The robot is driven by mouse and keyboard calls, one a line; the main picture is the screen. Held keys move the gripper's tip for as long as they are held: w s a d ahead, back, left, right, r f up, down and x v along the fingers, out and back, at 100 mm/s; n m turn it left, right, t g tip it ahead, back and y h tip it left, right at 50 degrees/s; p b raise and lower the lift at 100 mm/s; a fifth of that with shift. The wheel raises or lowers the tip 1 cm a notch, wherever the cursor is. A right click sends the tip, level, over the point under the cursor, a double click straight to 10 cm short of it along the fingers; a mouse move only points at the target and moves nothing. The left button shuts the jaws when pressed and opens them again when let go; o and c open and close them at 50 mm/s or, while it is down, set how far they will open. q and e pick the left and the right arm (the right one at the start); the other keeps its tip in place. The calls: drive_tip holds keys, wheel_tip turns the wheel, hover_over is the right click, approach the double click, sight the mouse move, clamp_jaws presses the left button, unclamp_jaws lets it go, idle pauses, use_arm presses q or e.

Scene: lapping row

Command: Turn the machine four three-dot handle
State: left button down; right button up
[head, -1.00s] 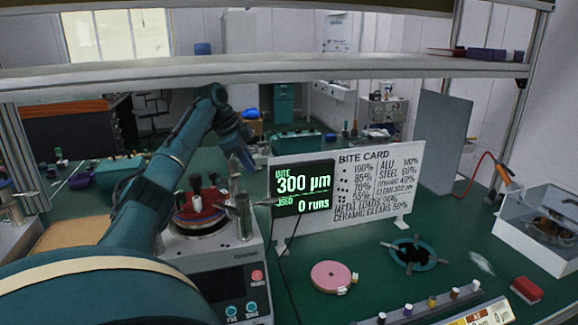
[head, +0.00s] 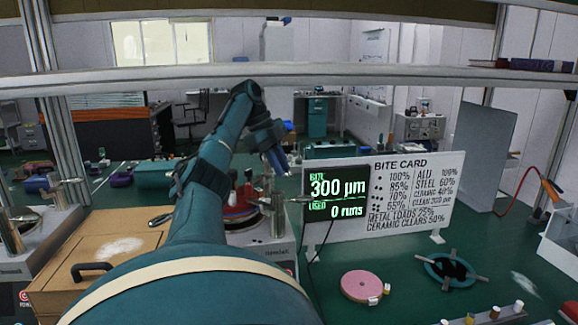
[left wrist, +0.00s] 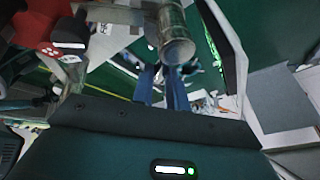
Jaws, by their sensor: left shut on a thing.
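The lapping machine (head: 262,240) stands left of the card, partly hidden behind my left arm. A metal post (head: 278,218) rises at its right side, with a metal handle (head: 299,199) sticking out to the right. Dot marks by the post are too small to count. My left gripper (head: 284,168) points down just above the post, its blue fingers close together. In the left wrist view the fingers (left wrist: 165,88) are shut at the rounded metal end of a bar (left wrist: 176,50). The exact contact is hidden. My right gripper is not in view.
A bite card (head: 410,195) and a display reading 300 µm, 0 runs (head: 337,195) stand right of the machine. A pink disc (head: 362,287) and a dark ring with arms (head: 450,270) lie on the green bench. A wooden box (head: 100,255) stands left. A shelf (head: 330,76) crosses above.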

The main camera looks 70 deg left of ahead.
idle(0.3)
use_arm(q)
drive_tip(key=c, duration=1.4)
unclamp_jaws()
